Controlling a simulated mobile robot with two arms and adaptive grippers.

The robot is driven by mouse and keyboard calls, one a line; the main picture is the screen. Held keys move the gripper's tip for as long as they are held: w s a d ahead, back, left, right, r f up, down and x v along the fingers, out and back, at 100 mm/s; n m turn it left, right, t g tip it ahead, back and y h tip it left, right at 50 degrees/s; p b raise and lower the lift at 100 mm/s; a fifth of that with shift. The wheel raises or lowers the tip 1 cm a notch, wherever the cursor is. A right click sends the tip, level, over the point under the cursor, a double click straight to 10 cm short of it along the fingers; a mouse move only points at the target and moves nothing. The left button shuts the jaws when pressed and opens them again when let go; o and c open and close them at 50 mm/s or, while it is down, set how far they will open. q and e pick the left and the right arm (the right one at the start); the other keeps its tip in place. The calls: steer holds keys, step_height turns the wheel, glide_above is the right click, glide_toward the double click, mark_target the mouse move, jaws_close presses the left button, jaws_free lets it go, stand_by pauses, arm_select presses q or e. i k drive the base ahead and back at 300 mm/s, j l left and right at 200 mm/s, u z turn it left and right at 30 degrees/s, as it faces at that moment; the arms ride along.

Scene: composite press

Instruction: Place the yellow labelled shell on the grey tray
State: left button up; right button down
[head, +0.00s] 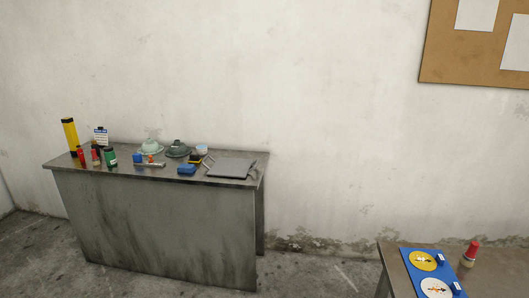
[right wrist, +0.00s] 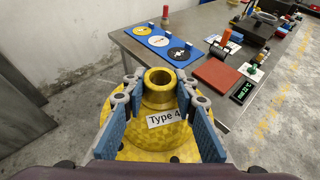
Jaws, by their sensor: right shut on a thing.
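The yellow shell (right wrist: 152,143) with a white "Type 4" label is in the right wrist view, a wide round base with a hollow neck on top. My right gripper (right wrist: 160,92) is shut on its neck, one blue-padded finger on each side. The label faces the camera. A flat grey tray (head: 231,168) lies at the right end of the far metal table in the head view, with nothing seen on it. My left gripper is not in view, and neither gripper shows in the head view.
The far table (head: 160,210) carries bottles, a yellow cylinder (head: 69,134), pale and dark green domed pieces and a blue block (head: 187,170) near the tray. A second table, lower right, holds a blue board (head: 430,268) and a red-capped bottle (head: 471,252). Bare floor lies between.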

mark_target(231, 165)
steer(key=i+j+u, duration=0.15)
steer(key=i+u, duration=0.15)
steer(key=i, duration=0.5)
steer(key=i+u, duration=0.25)
steer(key=i, duration=0.55)
steer(key=i+j+z, duration=0.35)
steer(key=i+j, duration=0.25)
steer(key=i+j+z, duration=0.35)
steer(key=i+j, duration=0.15)
steer(key=j, duration=0.25)
steer(key=i+j+z, duration=0.2)
steer(key=j, duration=0.95)
steer(key=k+j, duration=0.1)
steer(key=j, duration=0.65)
steer(key=i+z, duration=0.05)
